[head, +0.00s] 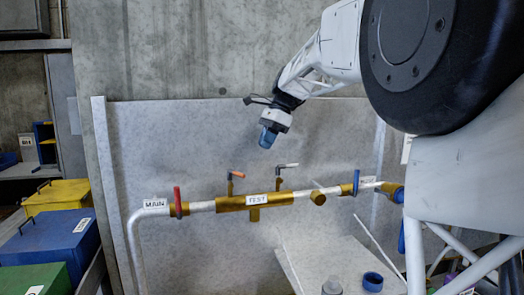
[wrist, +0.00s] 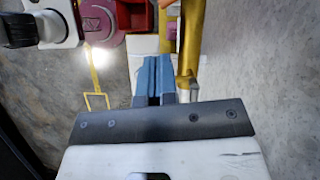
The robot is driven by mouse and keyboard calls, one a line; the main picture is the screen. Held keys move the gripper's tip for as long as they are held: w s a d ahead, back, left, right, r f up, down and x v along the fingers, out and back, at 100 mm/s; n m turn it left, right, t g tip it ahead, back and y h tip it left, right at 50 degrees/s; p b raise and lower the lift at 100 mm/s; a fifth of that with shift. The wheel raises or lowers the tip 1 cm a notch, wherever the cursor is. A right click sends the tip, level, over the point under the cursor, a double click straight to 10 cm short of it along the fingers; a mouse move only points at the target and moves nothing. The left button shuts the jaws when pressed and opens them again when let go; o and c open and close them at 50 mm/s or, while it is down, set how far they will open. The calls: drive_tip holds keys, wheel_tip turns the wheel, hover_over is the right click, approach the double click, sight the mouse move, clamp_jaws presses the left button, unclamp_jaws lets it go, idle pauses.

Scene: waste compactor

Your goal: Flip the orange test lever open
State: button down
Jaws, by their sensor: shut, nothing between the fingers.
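The orange test lever (head: 238,174) is small and sits on top of a short brass stem, left of the TEST label (head: 257,199) on the brass pipe body (head: 229,204). It points right, roughly along the pipe. My gripper (head: 267,140) is above and slightly right of the lever in the head view, apart from it and pointing down. In the wrist view its blue fingers (wrist: 152,78) are together with nothing between them. I cannot make out the orange lever in the wrist view.
A grey-handled lever (head: 287,165) stands just right of the orange one. A red handle (head: 178,201) is by the MAIN label; a blue handle (head: 356,182) is at the right. A wall panel (head: 180,130) stands behind. Colored bins (head: 45,240) sit at the left.

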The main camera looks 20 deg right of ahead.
drive_tip(key=shift+r, duration=0.2)
drive_tip(key=w+n, duration=0.1)
drive_tip(key=w+r+n+h, duration=0.1)
drive_tip(key=w, duration=0.1)
drive_tip(key=w+r+n+h, duration=0.1)
drive_tip(key=w+n, duration=0.1)
drive_tip(key=shift+w+d+r+g, duration=0.15)
drive_tip(key=shift+d+r+g, duration=0.05)
drive_tip(key=shift+g, duration=0.2)
drive_tip(key=shift+f, duration=0.15)
drive_tip(key=s+a+f, duration=0.3)
drive_tip(key=a+f, duration=0.3)
drive_tip(key=f, duration=0.4)
drive_tip(key=shift+s, duration=0.15)
idle(0.5)
